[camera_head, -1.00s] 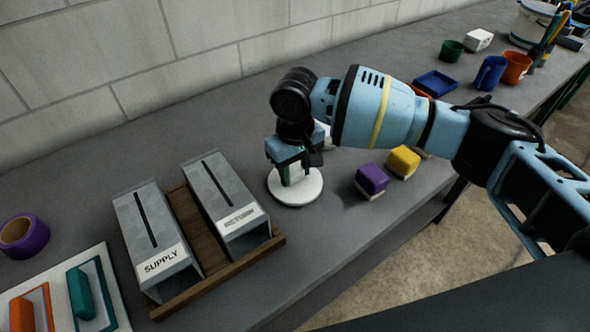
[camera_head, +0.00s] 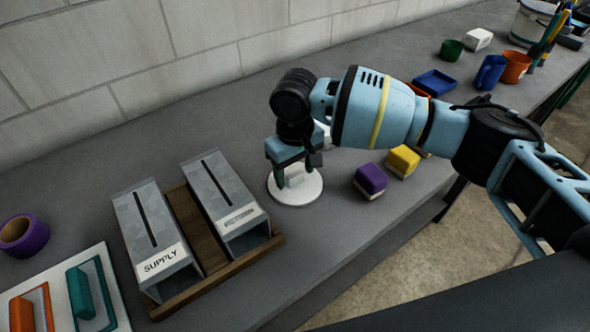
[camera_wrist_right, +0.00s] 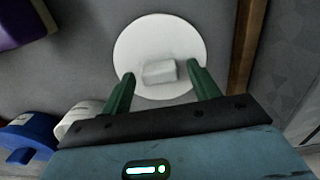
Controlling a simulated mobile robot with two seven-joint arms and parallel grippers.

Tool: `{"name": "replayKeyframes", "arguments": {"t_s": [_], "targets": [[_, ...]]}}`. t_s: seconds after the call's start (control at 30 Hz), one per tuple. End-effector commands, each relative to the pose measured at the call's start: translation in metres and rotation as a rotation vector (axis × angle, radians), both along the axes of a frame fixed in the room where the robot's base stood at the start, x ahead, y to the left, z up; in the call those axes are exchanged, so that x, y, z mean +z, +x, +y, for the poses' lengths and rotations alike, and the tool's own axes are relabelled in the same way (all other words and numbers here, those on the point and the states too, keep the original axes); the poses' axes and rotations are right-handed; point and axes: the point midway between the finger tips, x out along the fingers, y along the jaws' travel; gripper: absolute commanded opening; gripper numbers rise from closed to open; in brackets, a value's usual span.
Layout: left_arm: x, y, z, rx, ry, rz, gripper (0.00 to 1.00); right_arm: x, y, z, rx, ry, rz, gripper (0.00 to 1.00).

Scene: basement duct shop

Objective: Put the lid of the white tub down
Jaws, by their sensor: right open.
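The white lid (camera_head: 297,192), a round disc with a block-shaped handle, lies flat on the grey bench. In the right wrist view the lid (camera_wrist_right: 160,40) shows whole, with its handle (camera_wrist_right: 159,72) near the fingertips. My right gripper (camera_head: 294,176) is above the lid, its green fingers (camera_wrist_right: 162,80) open on both sides of the handle with visible gaps. A white object (camera_wrist_right: 78,118), possibly the tub, shows partly in the wrist view; in the head view my wrist hides most of it. My left gripper is not in view.
A wooden rack (camera_head: 196,228) with two metal dispensers stands left of the lid. A purple block (camera_head: 370,180) and a yellow block (camera_head: 403,160) are to its right. A blue tray (camera_head: 436,82) and cups are farther back right. Bare bench lies in front of the lid.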

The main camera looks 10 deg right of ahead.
Motion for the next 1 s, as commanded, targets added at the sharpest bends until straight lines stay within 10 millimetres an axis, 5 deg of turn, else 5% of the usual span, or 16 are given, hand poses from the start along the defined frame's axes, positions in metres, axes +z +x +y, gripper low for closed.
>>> {"name": "replayKeyframes", "arguments": {"t_s": [0.53, 1.0], "targets": [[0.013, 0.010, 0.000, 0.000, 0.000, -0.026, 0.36, 0.100, 0.000, 0.001, 0.000, 0.002, -0.004, 0.61], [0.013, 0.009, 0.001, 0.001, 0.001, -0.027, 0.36, 0.119, 0.000, 0.000, 0.000, 0.001, 0.001, 0.61]]}}
